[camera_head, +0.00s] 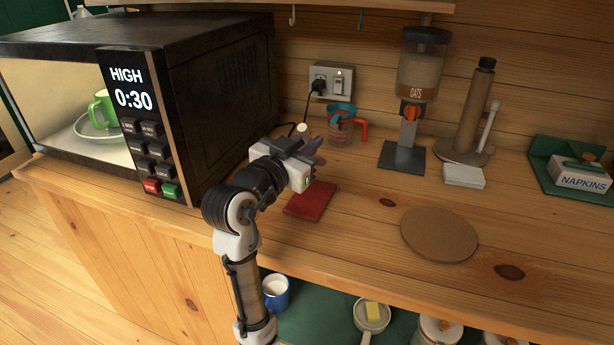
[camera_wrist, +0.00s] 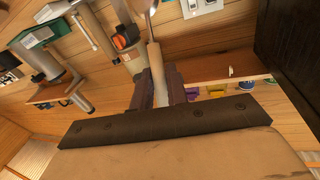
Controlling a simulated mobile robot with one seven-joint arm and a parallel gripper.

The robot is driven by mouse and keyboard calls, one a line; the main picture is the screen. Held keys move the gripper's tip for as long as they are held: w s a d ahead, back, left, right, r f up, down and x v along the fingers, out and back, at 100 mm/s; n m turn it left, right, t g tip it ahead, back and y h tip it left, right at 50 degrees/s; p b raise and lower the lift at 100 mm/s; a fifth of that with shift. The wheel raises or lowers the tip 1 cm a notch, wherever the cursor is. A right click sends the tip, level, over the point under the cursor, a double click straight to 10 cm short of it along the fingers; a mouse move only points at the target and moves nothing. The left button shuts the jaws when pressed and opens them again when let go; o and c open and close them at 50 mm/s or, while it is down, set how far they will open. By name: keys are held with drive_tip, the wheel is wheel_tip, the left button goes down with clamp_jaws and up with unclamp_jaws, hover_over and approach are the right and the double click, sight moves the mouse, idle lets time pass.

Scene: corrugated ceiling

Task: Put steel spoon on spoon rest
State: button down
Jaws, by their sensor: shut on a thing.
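My gripper (camera_head: 310,152) is above the wooden counter, between the microwave and the measuring cup. In the wrist view my gripper (camera_wrist: 160,88) has its dark fingers shut on a slim beige handle. The handle appears to belong to the steel spoon (camera_wrist: 157,62), with a shiny metal part beyond it at the top edge. In the head view only a small pale end (camera_head: 303,128) shows above the fingers. A flat red piece (camera_head: 311,202) lies on the counter below and in front of my gripper; I cannot tell whether it is the spoon rest.
The microwave (camera_head: 227,90) stands close on the left. A measuring cup (camera_head: 341,130) with a red handle, an oats dispenser (camera_head: 402,156), a white block (camera_head: 463,175) and a napkin box (camera_head: 580,172) stand behind and right. A round brown mat (camera_head: 439,234) lies in front.

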sight(316, 156)
drive_tip(key=shift+f+b, duration=1.6)
drive_tip(key=shift+f, duration=0.65)
drive_tip(key=shift+f, duration=0.2)
drive_tip(key=c, duration=1.4)
unclamp_jaws()
drive_tip(key=shift+r, duration=0.1)
